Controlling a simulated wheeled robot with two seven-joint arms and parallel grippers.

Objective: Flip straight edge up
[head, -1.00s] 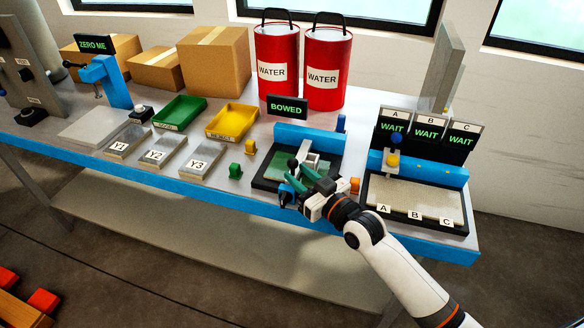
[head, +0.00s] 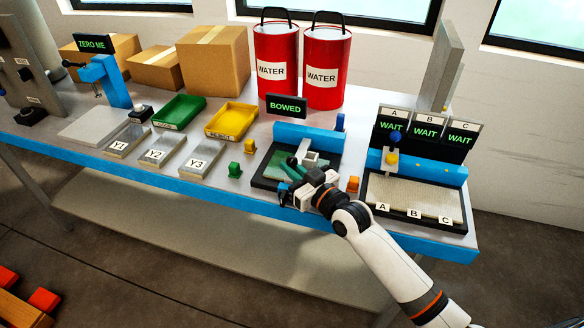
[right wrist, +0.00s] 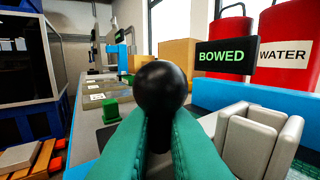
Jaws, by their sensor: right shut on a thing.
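My right gripper (head: 295,168) is over the left front of a black fixture with a green plate (head: 270,170). In the right wrist view its green fingers (right wrist: 160,125) are shut on a black ball knob (right wrist: 162,88), one on each side. A light grey slotted block (right wrist: 258,140) stands just right of the fingers. It also shows on the fixture in the head view (head: 311,158). I cannot tell which part is the straight edge; fingers and wrist hide some of the fixture. A sign behind reads BOWED (head: 286,106). My left gripper is out of view.
A blue rail (head: 305,136) backs the fixture. The A-B-C station (head: 410,195) stands to the right, with WAIT screens (head: 428,133). Plates Y1 to Y3 (head: 198,160), a green tray (head: 180,110) and a yellow tray (head: 232,119) lie left. Red water buckets (head: 277,60) stand behind.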

